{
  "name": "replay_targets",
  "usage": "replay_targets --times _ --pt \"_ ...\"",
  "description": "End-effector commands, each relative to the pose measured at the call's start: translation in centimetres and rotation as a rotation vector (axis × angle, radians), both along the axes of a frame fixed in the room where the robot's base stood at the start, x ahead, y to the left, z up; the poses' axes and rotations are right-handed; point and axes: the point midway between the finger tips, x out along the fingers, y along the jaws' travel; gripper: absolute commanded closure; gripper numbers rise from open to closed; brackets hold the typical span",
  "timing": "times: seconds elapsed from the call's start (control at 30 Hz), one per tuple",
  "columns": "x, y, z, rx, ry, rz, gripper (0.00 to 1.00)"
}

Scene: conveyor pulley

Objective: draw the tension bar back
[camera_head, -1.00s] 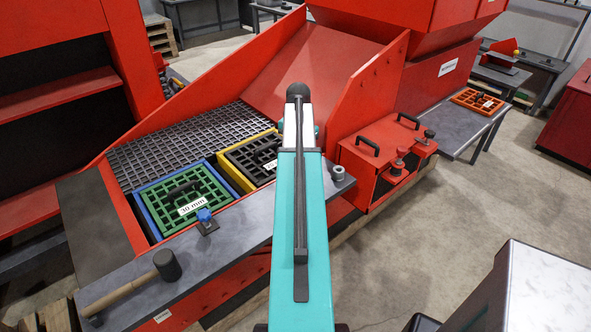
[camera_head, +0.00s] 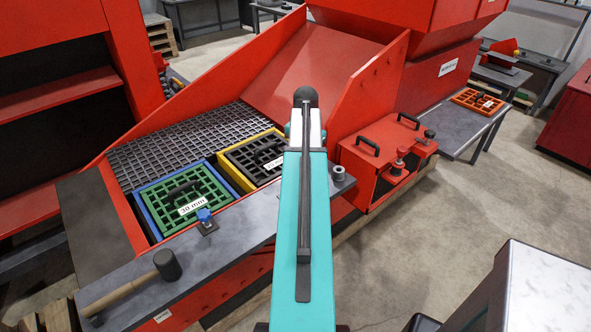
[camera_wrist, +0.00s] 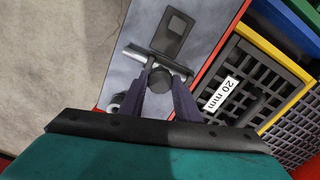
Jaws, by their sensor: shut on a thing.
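The tension bar (camera_wrist: 133,55) shows in the wrist view as a silver crossbar with a dark grey mount plate behind it and a dark round knob (camera_wrist: 158,82) in front. It sits on a grey ledge. My gripper (camera_wrist: 161,78) is shut on the bar's knob, with one dark finger on each side of it. In the head view my arm covers the bar and the gripper, so neither shows there.
The grey ledge (camera_head: 140,275) carries a mallet (camera_head: 140,288) and a blue-knobbed clamp (camera_head: 205,217). Green (camera_head: 180,200) and yellow-framed (camera_head: 238,172) screen boxes lie behind it. A red guard box with handles (camera_head: 385,150) stands right of my arm.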

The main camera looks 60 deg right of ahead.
Motion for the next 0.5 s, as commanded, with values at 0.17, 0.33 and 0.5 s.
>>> replay_targets --times 0.17,0.33,0.5 --pt "-0.07 0.03 -0.02 0.001 0.001 0.000 0.52" --pt "-0.05 0.02 -0.01 0.001 0.001 0.000 0.52" --pt "-0.03 0.01 0.21 0.000 0.000 0.000 0.52"
